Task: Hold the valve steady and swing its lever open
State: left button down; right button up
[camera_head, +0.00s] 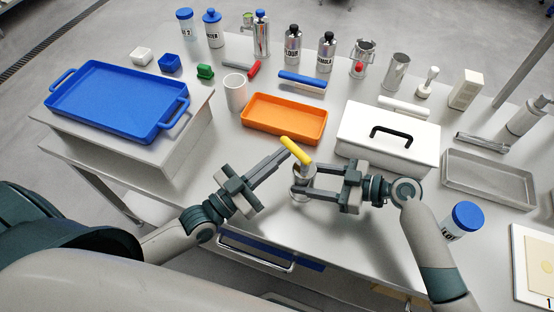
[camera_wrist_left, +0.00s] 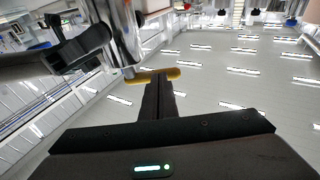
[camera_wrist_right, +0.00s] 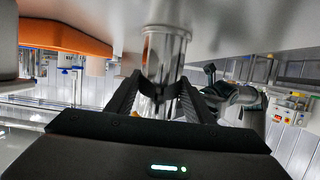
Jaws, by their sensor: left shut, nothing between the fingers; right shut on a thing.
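The metal valve (camera_head: 301,193) stands upright near the front of the table, with its yellow lever (camera_head: 295,151) on top. My right gripper (camera_head: 306,181) is shut around the valve body from the right; the right wrist view shows its fingers on both sides of the silver cylinder (camera_wrist_right: 167,50). My left gripper (camera_head: 285,147) is shut and empty, its fingertips right by the yellow lever. In the left wrist view its closed tips (camera_wrist_left: 159,77) overlap the lever (camera_wrist_left: 138,79); I cannot tell whether they touch. Fingers hide part of the valve body.
Behind the valve are an orange tray (camera_head: 285,136), a white mug (camera_head: 236,94) and a white box with a black handle (camera_head: 350,150). A blue tray (camera_head: 66,113) is at the left. A blue-lidded jar (camera_head: 463,219) and grey tray (camera_head: 481,191) are at the right.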

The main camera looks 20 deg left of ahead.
aim_at(289, 143)
jog(key=shift+f, duration=0.15)
pick_arm(q)
jog(key=shift+w+d+m+g+h, duration=0.15)
jog(key=shift+w+m+g+h, duration=1.05)
jog(key=shift+h, duration=0.25)
jog(key=shift+w+d+m+g+h, duration=0.1)
jog(key=shift+w+m+g+h, duration=1.1)
jog(key=shift+h, duration=0.25)
pick_arm(e)
jog(key=shift+s, duration=0.1)
pick_arm(q)
jog(key=shift+w+d, duration=0.65)
jog(key=shift+w, duration=0.15)
jog(key=shift+s+a+f, duration=0.2)
jog(key=shift+s+a, duration=0.15)
jog(key=shift+a, duration=0.1)
jog(key=r+v, duration=0.3)
jog(key=v, duration=1.2)
jog(key=shift+s+a+f, duration=0.15)
jog(key=shift+a+f, duration=0.05)
jog(key=shift+a, duration=0.3)
